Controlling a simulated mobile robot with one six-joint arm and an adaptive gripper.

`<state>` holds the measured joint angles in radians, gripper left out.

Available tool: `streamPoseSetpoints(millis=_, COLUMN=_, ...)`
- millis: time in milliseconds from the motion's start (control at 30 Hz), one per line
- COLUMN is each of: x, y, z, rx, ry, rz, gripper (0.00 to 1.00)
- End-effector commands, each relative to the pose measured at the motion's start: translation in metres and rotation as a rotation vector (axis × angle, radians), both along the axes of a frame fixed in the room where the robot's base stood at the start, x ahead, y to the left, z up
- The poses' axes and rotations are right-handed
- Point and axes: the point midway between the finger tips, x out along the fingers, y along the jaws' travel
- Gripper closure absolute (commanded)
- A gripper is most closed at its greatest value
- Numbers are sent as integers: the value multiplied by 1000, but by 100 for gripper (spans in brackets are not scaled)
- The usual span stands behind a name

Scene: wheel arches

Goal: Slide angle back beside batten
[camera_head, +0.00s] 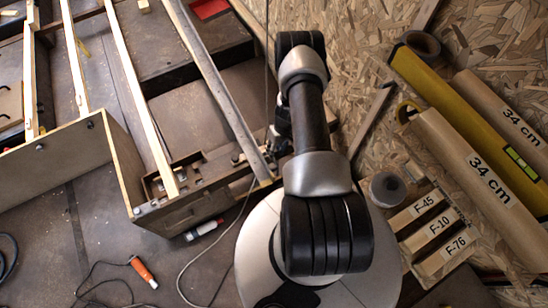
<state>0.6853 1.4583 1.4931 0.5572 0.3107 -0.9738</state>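A long grey metal angle (216,84) runs slantwise from the top edge down to the right end of a wooden box-like rail, left of my arm. A pale wooden batten (139,98) lies to its left, with a clear gap between them that shows dark floor panels. My gripper (277,141) shows only in part, as dark pieces left of my arm link and close to the lower end of the angle. My arm hides the rest of it. I cannot tell whether its fingers touch the angle or are open or shut.
More battens (75,58) stand at the far left. A wooden box-like rail (188,205) carries small hardware. Cardboard tubes (465,163), a yellow level (480,135) and labelled blocks (437,228) fill the right.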

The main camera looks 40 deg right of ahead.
Motion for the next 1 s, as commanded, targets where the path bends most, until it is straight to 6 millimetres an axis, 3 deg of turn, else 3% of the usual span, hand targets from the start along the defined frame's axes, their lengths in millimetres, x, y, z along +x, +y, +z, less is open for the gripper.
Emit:
streamPoseSetpoints(millis=33, x=0, y=2, z=-13, rx=0, ry=1, rz=2, gripper=69)
streamPoseSetpoints(millis=233, x=2, y=6, z=-37, rx=0, ry=0, rz=1, gripper=69)
streamPoseSetpoints(millis=667, x=2, y=8, z=-44, rx=0, ry=0, rz=0, gripper=69)
streamPoseSetpoints(millis=1000, x=2, y=8, z=-44, rx=0, ry=0, rz=0, gripper=92)
